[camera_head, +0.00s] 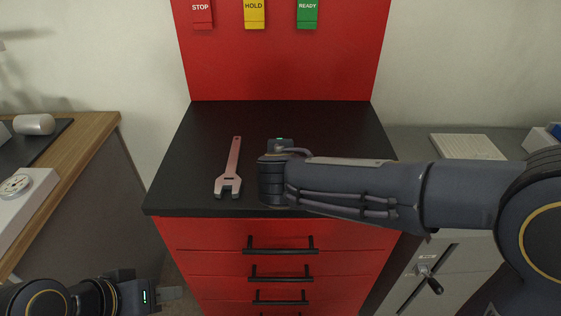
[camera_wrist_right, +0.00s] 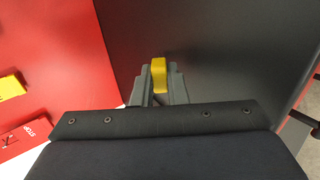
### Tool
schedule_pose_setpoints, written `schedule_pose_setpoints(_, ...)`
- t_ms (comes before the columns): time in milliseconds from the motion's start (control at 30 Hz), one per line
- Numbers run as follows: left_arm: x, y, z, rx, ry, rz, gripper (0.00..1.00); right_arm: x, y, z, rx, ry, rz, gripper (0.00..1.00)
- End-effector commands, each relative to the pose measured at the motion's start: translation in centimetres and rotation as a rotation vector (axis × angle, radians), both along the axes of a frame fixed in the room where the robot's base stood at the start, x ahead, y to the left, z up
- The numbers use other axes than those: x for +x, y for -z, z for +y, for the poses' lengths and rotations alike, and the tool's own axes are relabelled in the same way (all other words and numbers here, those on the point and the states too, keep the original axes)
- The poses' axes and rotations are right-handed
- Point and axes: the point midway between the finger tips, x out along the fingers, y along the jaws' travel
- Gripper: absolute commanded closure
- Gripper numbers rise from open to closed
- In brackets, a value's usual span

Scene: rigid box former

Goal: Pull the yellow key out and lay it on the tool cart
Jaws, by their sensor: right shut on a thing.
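The yellow key (camera_wrist_right: 159,75) shows in the right wrist view between the fingertips of my right gripper (camera_wrist_right: 159,88), which is shut on it. In the head view my right arm reaches in from the right over the tool cart (camera_head: 205,125), and its wrist hides the fingers and the key. The cart is red with a black top. I cannot tell whether the key touches the top. My left gripper (camera_head: 168,293) is low at the left, in front of the cart and apart from it; its opening is unclear.
A wrench (camera_head: 230,165) lies on the cart's top, left of my right wrist. STOP, HOLD and READY tags (camera_head: 254,14) hang on the red back panel. A wooden bench (camera_head: 95,130) stands at the left, a grey cabinet (camera_head: 415,145) at the right. The top's back left is clear.

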Motion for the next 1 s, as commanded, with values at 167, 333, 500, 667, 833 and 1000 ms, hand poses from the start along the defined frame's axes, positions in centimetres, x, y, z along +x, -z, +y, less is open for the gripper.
schedule_pose_setpoints(167,0.0,0.0,0.0,0.000,0.000,0.000,0.64,0.0,0.0,0.0,0.000,0.000,0.000,0.74)
schedule_pose_setpoints(333,0.0,0.0,0.0,0.000,0.000,0.000,0.64,0.0,0.0,0.0,0.000,0.000,0.000,0.62)
schedule_pose_setpoints(500,0.0,0.0,0.0,0.000,0.000,0.000,0.64,0.0,0.0,0.0,0.000,0.000,0.000,0.62)
schedule_pose_setpoints(667,0.0,-0.1,0.0,0.000,0.000,0.000,0.64,-0.9,-0.7,0.0,0.003,0.000,-0.001,0.62)
schedule_pose_setpoints(833,0.0,-0.2,0.0,0.000,0.000,0.000,0.64,-3.2,-2.5,0.1,0.004,-0.002,-0.003,0.62)
schedule_pose_setpoints(1000,0.0,-0.2,0.0,0.000,0.000,0.000,0.64,-5.4,-3.9,0.0,0.002,-0.001,-0.002,0.62)
